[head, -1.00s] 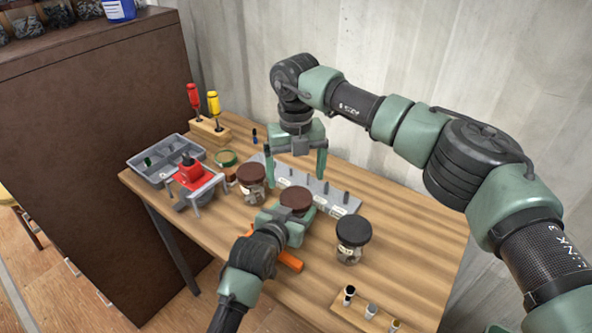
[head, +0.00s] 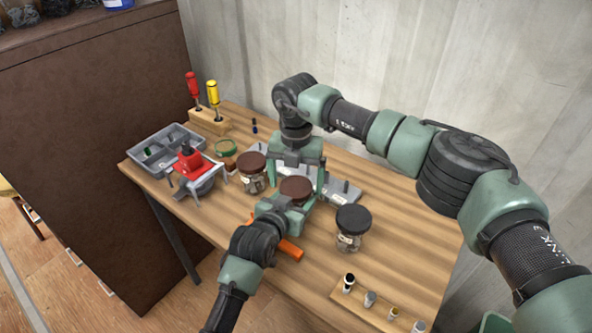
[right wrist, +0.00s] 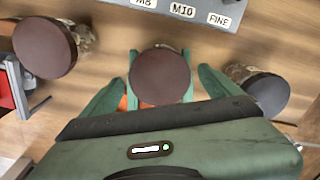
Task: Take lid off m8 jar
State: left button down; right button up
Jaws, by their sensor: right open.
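The jar in the middle of the bench has a round brown lid (head: 296,189), which also shows in the right wrist view (right wrist: 159,77). Its label is hidden, so I cannot read whether it is the M8 jar. My left gripper (head: 289,211) comes from the front and is shut around this jar's body, below the lid. My right gripper (head: 297,181) points down over it, open, with one finger on each side of the lid. In the right wrist view the lid lies between the spread fingers, with gaps on both sides.
Another brown-lidded jar (head: 252,165) stands to the left, a black-lidded jar (head: 352,222) to the right. Behind is a grey labelled rack (head: 340,190) with pegs. A red-topped device (head: 190,160) and grey tray (head: 165,150) are at left. An orange-handled tool (head: 288,250) lies in front.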

pick_arm(q)
jog(key=shift+f, duration=0.1)
pick_arm(e)
jog(key=shift+f, duration=0.2)
jog(key=c, duration=1.5)
jog(key=n, duration=0.5)
jog(key=shift+r, duration=0.1)
jog(key=shift+c, duration=0.2)
jog(key=n, duration=0.4)
jog(key=shift+n, duration=0.4)
jog(key=n, duration=0.4)
jog(key=shift+n, duration=0.3)
jog(key=n, duration=0.5)
jog(key=shift+r, duration=0.2)
